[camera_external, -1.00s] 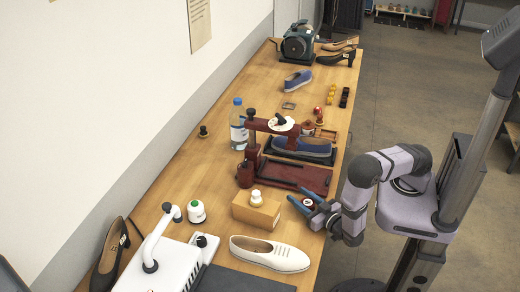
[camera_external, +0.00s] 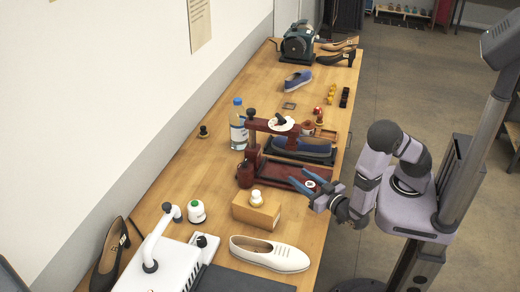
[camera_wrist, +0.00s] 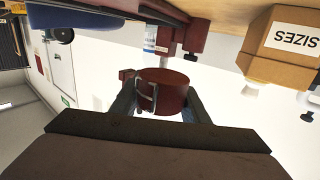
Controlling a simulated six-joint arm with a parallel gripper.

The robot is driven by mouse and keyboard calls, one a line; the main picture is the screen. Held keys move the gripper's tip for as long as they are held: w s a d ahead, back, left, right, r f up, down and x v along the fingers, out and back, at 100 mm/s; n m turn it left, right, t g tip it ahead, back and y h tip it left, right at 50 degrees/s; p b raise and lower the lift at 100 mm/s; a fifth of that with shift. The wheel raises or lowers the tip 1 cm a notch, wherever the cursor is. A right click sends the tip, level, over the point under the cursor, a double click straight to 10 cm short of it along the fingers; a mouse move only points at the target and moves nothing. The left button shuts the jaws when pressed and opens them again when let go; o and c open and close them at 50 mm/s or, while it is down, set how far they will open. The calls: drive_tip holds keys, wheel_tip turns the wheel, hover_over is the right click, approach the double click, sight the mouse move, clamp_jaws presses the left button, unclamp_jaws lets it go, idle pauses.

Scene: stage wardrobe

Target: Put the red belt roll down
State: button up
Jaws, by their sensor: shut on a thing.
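My gripper (camera_external: 301,178) is above the table's front edge, in front of the dark red base of the press. In the wrist view, a dark red belt roll (camera_wrist: 168,90) with a metal buckle sits between the two fingers, and they are shut on it. In the external view the roll (camera_external: 310,184) shows only as a small patch between the blue fingers. It appears held clear of the table.
The dark red press (camera_external: 285,175) stands behind my gripper, with a blue shoe (camera_external: 302,146) beyond it. A cardboard box (camera_external: 257,212) with a white knob-like thing is to the left. A cream shoe (camera_external: 268,254) lies nearer.

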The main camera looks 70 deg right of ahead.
drive_tip(key=shift+r, duration=0.45)
